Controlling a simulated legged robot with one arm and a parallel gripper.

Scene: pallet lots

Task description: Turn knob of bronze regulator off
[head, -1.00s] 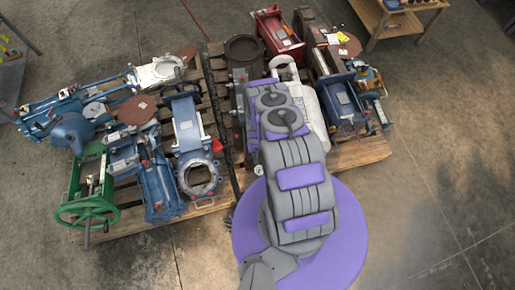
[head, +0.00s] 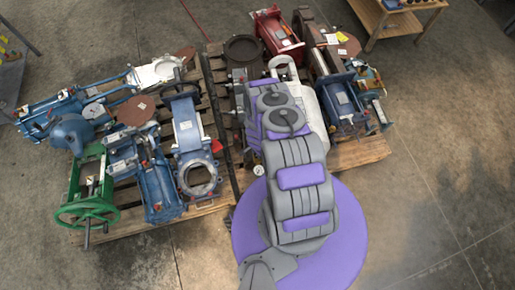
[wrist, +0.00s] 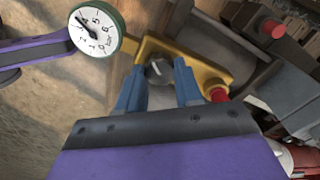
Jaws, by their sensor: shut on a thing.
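The bronze regulator (wrist: 206,76) shows in the wrist view as a yellow-gold bracket-shaped body behind my fingertips. A round white gauge (wrist: 95,31) with a green rim sits at its upper left. A red cap (wrist: 218,95) is at its lower right. The small grey knob (wrist: 158,71) sits between my blue fingers. My gripper (wrist: 160,67) is shut on the knob, with one finger at each side of it. The fingers hide part of the regulator body. In the head view my arm covers the place where my fingertips are.
In the head view, a left pallet carries blue machines (head: 160,190) and a green handwheel (head: 87,217). A right pallet (head: 360,153) carries a red motor (head: 277,33) and other blue parts. A wooden table (head: 398,20) stands at the upper right. The concrete floor at right is clear.

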